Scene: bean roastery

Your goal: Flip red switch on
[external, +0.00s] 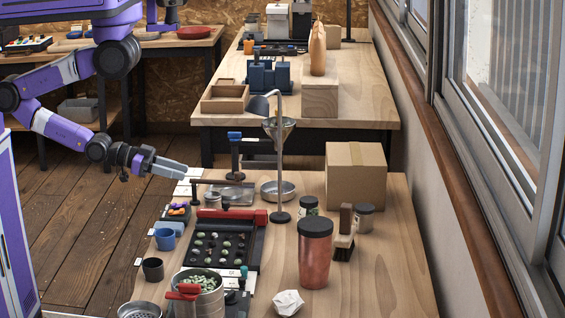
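A small dark switch box (177,211) with several coloured parts, red and orange among them, sits at the left edge of the near table. Its parts are too small to tell a red switch's position. A similar panel (28,44) with coloured parts lies on the bench at the back left, also too small to read. My gripper (184,170) points right, at the left edge of the near table, above and behind the switch box, apart from it. I see its fingers from the side and cannot tell their gap. Nothing held is visible.
On the near table (375,270) stand a black bean tray (222,243), a funnel stand (281,150), a copper canister (315,255), a cardboard box (356,176) and a bean pot (200,300). The right front is clear.

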